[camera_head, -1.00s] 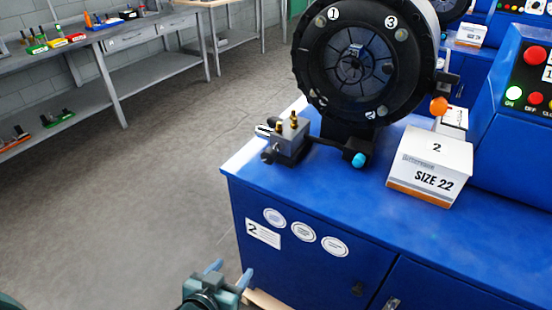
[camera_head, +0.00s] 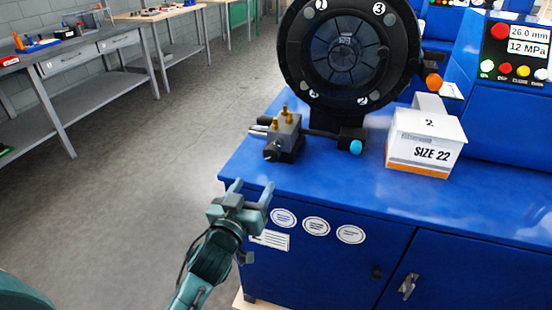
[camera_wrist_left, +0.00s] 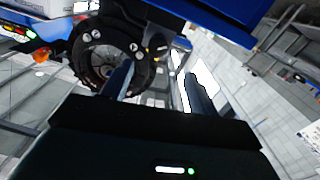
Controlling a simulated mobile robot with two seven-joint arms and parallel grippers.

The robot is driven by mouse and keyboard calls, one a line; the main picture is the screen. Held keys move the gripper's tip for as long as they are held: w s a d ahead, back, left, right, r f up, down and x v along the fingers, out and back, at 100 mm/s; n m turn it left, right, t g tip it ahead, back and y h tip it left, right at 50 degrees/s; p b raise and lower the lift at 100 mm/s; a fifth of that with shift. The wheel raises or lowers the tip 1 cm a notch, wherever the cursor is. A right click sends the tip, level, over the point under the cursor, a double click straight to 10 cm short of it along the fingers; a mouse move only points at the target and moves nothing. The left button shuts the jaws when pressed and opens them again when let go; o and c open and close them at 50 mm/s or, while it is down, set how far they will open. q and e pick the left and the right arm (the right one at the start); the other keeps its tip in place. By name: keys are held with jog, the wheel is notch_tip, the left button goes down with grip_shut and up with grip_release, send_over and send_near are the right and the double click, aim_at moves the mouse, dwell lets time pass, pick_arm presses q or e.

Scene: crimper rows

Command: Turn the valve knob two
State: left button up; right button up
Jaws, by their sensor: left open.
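A grey metal valve block (camera_head: 286,138) with brass fittings stands at the left end of the blue machine marked 2. A small dark round knob (camera_head: 271,152) sits on its front side. A black rod runs right from the block to a cyan tip (camera_head: 356,147). My left gripper (camera_head: 252,190) is open and empty, just left of the machine's front edge and below the valve block in the head view. In the left wrist view its two fingers (camera_wrist_left: 157,82) are apart, with nothing between them. My right gripper is not in view.
The black round crimper head (camera_head: 349,55) rises behind the valve block. A white SIZE 22 box (camera_head: 425,143) stands to the right on the blue top. A control panel (camera_head: 518,55) is at the far right. Grey benches (camera_head: 75,58) stand at upper left, with open floor between.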

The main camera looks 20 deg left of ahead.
aim_at(270, 158)
pick_arm(q)
jog(key=w, duration=1.3)
jog(key=shift+w+d+r, duration=0.15)
jog(key=shift+w+d, duration=0.1)
jog(key=shift+d, duration=0.1)
jog(key=shift+c, duration=0.3)
jog(key=c, duration=0.9)
